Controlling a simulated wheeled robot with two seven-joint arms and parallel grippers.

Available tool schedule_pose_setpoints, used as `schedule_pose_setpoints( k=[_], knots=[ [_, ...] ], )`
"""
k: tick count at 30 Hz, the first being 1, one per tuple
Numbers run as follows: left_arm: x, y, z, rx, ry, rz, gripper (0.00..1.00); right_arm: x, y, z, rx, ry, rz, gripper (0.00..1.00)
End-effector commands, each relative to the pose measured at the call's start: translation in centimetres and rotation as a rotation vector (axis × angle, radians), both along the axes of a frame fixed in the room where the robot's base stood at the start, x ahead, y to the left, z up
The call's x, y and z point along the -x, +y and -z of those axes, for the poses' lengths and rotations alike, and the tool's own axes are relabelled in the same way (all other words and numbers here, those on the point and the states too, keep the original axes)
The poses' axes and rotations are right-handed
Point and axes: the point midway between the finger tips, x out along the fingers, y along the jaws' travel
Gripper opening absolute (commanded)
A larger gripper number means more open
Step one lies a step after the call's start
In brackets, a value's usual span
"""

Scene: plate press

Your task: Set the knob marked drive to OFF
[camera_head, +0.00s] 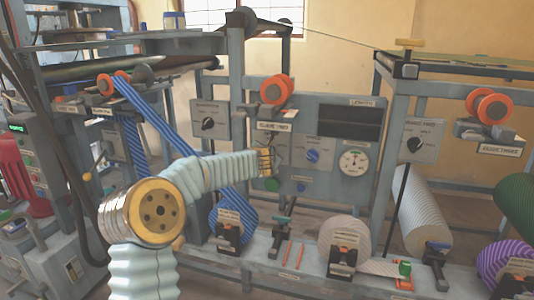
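No label clearly reading "drive" can be made out. A central grey control panel (330,184) carries a blue knob (313,156), a round dial gauge (353,161) and a green button (272,184). A black knob (208,124) sits on a smaller plate to the left, and another black knob (413,144) on a plate to the right; their lettering is too small to read surely. My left gripper (266,161) is in front of the left part of the central panel and hides what lies behind it. Its fingers are too small to tell open from shut. My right gripper is not in view.
An orange roller (274,89) juts out above my gripper. A blue striped web (160,122) runs down behind my forearm. Rolls, including a white one (345,237), stand along the lower rail. Orange rollers (488,107) project at the right.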

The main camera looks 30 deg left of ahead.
Motion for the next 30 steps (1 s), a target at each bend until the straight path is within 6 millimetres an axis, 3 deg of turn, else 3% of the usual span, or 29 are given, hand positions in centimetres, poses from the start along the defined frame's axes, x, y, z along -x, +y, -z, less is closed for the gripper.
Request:
schedule_pose_setpoints(
  k=[14, 15, 19, 30],
  knots=[
    [0.01, 0.08, 0.00, 0.014, -0.004, -0.003, 0.17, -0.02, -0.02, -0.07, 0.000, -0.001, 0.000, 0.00],
    [0.02, 0.08, 0.00, 0.014, -0.004, -0.003, 0.54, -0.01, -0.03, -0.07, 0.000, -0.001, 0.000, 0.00],
    [0.01, 0.05, 0.01, 0.013, -0.003, -0.002, 0.73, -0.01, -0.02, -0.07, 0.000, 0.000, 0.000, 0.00],
    [0.02, 0.04, -0.19, 0.012, -0.003, 0.000, 0.73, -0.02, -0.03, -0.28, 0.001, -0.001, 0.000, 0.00]
  ],
)
